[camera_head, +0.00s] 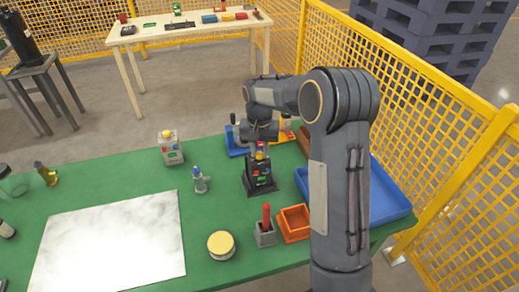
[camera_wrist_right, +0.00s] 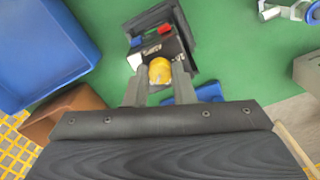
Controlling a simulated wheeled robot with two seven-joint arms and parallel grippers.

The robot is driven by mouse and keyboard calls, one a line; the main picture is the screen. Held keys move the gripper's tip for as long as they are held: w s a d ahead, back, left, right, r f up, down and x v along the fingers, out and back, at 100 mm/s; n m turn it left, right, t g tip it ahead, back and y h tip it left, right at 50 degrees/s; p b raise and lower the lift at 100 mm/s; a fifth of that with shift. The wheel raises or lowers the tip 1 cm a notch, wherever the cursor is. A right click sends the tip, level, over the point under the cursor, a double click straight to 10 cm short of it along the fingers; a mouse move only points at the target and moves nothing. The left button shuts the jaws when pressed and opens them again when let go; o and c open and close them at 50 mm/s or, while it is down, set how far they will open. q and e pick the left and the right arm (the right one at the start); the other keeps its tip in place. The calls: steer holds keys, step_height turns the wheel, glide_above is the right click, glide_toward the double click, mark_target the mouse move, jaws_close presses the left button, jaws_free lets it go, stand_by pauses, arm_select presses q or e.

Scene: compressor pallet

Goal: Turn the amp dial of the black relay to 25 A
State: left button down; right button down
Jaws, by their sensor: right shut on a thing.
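The black relay (camera_head: 259,180) stands upright on the green table, with red, green and blue parts on its front and a yellow dial on top. My right gripper (camera_head: 260,147) reaches down from above and is shut on the yellow dial. In the right wrist view the dial (camera_wrist_right: 160,70) sits between the two fingertips of the gripper (camera_wrist_right: 160,80), with the black relay body (camera_wrist_right: 152,45) behind it. The dial's scale and pointer cannot be read. My left gripper is out of view.
A grey relay (camera_head: 170,153) stands to the left. A small blue-topped part (camera_head: 200,182), a yellow round tin (camera_head: 221,246), a grey holder (camera_head: 265,238) with a red handle and an orange bin (camera_head: 294,236) are nearby. A blue tray (camera_head: 388,208) lies right, partly behind my arm.

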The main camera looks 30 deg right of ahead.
mark_target(260, 154)
stand_by(0.3)
steer(key=c, duration=1.2)
jaws_free()
steer(key=shift+r, duration=3.9)
